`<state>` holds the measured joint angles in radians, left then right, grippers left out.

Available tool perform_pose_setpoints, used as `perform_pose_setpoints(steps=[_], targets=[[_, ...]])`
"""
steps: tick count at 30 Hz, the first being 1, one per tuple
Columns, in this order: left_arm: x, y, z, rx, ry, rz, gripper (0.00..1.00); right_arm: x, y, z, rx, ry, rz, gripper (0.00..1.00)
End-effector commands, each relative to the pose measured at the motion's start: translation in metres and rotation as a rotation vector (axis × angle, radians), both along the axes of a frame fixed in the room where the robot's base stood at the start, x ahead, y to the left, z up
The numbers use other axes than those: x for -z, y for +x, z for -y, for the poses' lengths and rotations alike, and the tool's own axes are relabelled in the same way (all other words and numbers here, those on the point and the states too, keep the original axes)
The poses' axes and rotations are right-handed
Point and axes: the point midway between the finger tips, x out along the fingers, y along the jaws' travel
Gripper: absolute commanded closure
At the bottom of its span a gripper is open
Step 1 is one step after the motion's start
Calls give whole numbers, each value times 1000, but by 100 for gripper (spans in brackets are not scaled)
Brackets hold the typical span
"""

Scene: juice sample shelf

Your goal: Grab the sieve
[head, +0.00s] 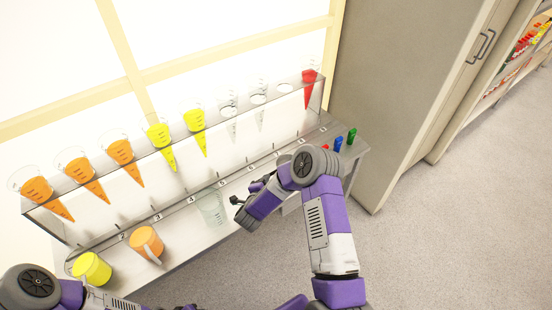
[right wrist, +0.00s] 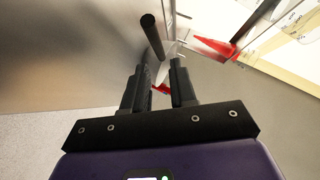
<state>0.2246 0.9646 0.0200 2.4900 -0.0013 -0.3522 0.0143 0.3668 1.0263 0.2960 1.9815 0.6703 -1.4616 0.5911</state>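My right gripper (head: 241,209) is over the front of the counter, close to a clear cup (head: 212,206). In the right wrist view its two black fingers (right wrist: 160,76) stand apart. A dark round rod (right wrist: 153,37), perhaps the sieve's handle, shows just beyond the fingertips, with a pale piece behind it. It appears apart from the fingers; I cannot clearly make out a sieve's mesh. In the head view I cannot tell the sieve from my gripper's dark parts. My left arm enters at the lower left, its gripper out of sight.
A clear rack (head: 185,149) holds orange, yellow, empty and red cones (head: 309,88). A yellow cup (head: 92,268) and an orange mug (head: 146,243) stand at the counter's left. Small red, blue and green pieces (head: 351,135) stand at its right end, near a tall cabinet (head: 390,90).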

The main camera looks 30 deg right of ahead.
Motion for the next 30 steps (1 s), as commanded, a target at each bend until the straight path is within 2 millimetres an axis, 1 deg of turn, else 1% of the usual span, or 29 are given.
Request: perform_pose_setpoints(steps=[2,8,15,18,21,27,28,30], targets=[[1,0,0,0,0,-1,57,2,1,2,0,0,-1,74],[5,-1,0,0,0,-1,57,11,14,16,1,0,-1,74],[15,0,0,-1,0,-1,57,28,34,40,1,0,-1,74],[17,0,0,0,0,-1,57,32,42,47,0,0,0,74],[17,0,0,0,0,-1,57,33,46,51,-1,0,-1,74],[17,0,0,0,0,-1,57,33,46,51,-2,0,-1,74],[17,0,0,0,0,-1,57,33,46,50,-2,0,-1,75],[17,0,0,0,0,-1,57,33,46,50,-2,0,-1,86]])
